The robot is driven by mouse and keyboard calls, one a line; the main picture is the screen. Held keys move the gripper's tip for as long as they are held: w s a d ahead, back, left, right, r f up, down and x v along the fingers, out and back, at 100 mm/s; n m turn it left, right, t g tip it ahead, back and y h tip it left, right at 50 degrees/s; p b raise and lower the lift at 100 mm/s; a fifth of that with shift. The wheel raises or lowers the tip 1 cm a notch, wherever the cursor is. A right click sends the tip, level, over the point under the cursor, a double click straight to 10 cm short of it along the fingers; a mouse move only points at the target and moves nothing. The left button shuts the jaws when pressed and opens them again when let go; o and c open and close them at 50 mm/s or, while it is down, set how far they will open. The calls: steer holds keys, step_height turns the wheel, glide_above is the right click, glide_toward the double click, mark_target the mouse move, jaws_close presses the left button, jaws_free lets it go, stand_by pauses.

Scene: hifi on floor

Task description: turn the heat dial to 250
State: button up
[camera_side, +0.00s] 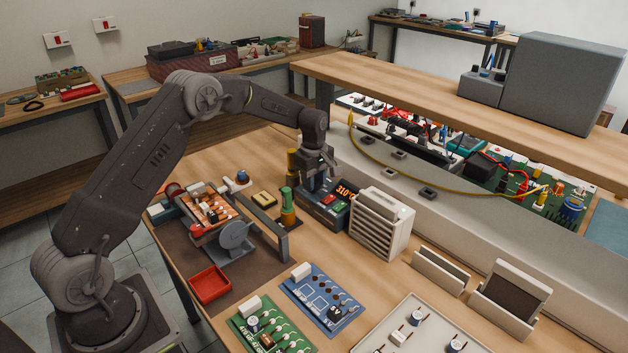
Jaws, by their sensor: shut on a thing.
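The soldering station (326,209) is a dark box on the wooden bench, with an orange display (345,191) that reads about 310°. Green and red parts show below the display. My gripper (316,180) reaches down from above onto the left part of the station and is shut there. The heat dial is hidden by my gripper's fingers, so its pointer cannot be seen.
A cream slatted box (381,222) stands close to the right of the station. A red tray (209,284) and circuit boards lie in front. A raised wooden shelf (450,105) runs behind.

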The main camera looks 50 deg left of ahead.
steer(key=shift+r, duration=0.1)
steer(key=o, duration=0.9)
step_height(320, 180, up, 14)
steer(key=shift+f, duration=0.15)
stand_by(0.4)
steer(key=s+d+r+m+t, duration=0.3)
steer(key=s+d+r+m, duration=0.55)
steer(key=s+r, duration=0.45)
steer(key=s+d+f+m+t, duration=0.1)
steer(key=s+d+m, duration=0.1)
steer(key=s, duration=0.5)
steer(key=s+d+f+m, duration=0.2)
steer(key=s+m, duration=0.2)
steer(key=s, duration=0.3)
steer(key=s+d+f+m+t, duration=0.1)
steer(key=s+d+f+m, duration=0.1)
steer(key=s, duration=0.5)
steer(key=shift+s+m+t, duration=0.3)
steer(key=shift+s+m, duration=0.1)
steer(key=shift+m, duration=0.35)
